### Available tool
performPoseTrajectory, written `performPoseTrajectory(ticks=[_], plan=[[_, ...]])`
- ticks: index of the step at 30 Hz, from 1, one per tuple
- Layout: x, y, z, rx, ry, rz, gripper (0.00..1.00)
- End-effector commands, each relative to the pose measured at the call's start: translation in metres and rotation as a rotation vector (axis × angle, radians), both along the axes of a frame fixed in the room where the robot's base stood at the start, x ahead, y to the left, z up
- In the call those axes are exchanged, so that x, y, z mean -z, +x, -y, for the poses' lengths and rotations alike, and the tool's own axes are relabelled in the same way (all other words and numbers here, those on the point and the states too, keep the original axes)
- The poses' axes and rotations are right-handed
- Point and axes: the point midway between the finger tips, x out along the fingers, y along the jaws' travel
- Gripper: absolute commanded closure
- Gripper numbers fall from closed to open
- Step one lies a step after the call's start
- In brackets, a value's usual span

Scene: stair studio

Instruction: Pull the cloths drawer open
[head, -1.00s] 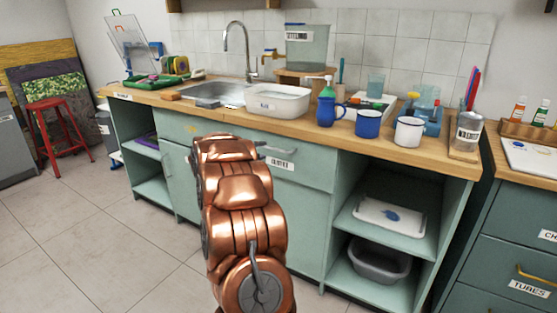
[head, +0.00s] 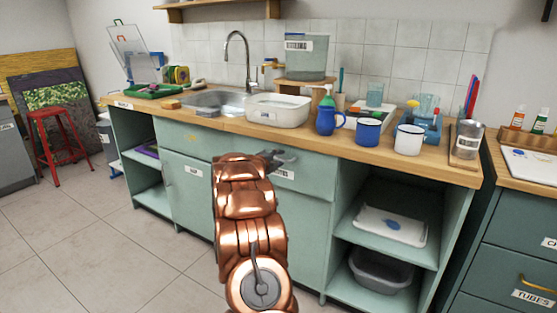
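The cloths drawer (head: 310,174) is a pale green front under the wooden counter, and it looks flush with the cabinet. Its white label (head: 284,174) is partly covered by my arm, and only the end of its text shows. My gripper (head: 287,156) is a small dark grey shape beyond my copper arm, in front of the drawer's upper part. It overlaps the place of the drawer's metal handle, so the handle is mostly hidden. I cannot tell whether the fingers touch the handle or whether they are open or shut.
The counter (head: 232,124) above holds a sink (head: 215,101), a white basin (head: 278,110), a blue jug (head: 326,119) and mugs. Open shelves with a white tray (head: 391,225) and a grey tub (head: 383,269) are at right. Floor (head: 110,245) at left is clear.

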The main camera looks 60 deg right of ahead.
Motion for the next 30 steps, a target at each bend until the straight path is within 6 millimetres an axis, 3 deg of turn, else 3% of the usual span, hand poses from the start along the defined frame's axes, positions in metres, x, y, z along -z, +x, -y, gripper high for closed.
performPoseTrajectory(ticks=[8, 19, 30], plan=[[0.0001, 0.0000, 0.0011, 0.000, 0.000, 0.001, 0.63], [0.0003, 0.0001, 0.0010, 0.000, 0.000, 0.001, 1.00], [0.0003, 0.0001, 0.0009, 0.000, 0.000, 0.001, 1.00]])
